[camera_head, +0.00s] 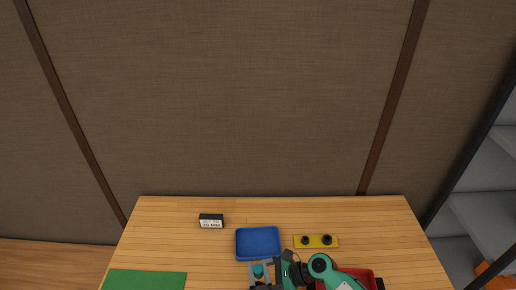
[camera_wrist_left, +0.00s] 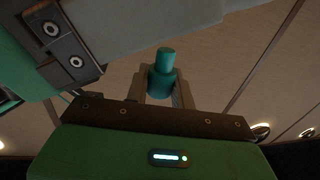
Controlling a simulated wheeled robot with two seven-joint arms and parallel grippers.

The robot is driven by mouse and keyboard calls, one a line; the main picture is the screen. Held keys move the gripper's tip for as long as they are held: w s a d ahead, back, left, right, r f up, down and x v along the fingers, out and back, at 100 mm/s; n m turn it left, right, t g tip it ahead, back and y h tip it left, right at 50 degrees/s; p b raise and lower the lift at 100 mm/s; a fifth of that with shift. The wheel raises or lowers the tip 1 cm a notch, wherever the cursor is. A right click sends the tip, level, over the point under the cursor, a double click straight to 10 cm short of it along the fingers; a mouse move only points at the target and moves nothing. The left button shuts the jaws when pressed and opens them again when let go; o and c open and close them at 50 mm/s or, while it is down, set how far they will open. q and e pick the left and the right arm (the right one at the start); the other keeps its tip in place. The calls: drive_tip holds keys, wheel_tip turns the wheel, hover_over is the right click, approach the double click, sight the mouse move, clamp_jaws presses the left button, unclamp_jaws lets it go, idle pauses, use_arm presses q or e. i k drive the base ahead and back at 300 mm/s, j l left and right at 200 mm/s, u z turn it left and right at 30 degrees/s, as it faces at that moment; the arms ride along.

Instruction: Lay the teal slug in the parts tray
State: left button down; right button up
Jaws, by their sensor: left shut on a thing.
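The teal slug (camera_head: 258,270) is a short stepped cylinder with a narrower top. My left gripper (camera_head: 260,273) is shut on it, just in front of the blue tray at the bottom of the head view. In the left wrist view the slug (camera_wrist_left: 164,70) stands between the two fingers (camera_wrist_left: 162,88), its narrow end sticking out past them. The blue tray (camera_head: 258,257) is shallow and empty. A red tray (camera_head: 364,273) at the lower right is partly hidden by my arm. Which tray is the parts tray cannot be told. My right gripper is not in view.
A yellow plate (camera_head: 316,241) with two dark round knobs lies right of the blue tray. A small black-and-white label block (camera_head: 211,220) stands at the back left. A green mat (camera_head: 147,279) lies front left. Bare wood lies between them.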

sight(258, 244)
drive_tip(key=k+l, duration=0.1)
drive_tip(key=k, duration=0.4)
drive_tip(key=k+l, duration=0.15)
drive_tip(key=k, duration=0.35)
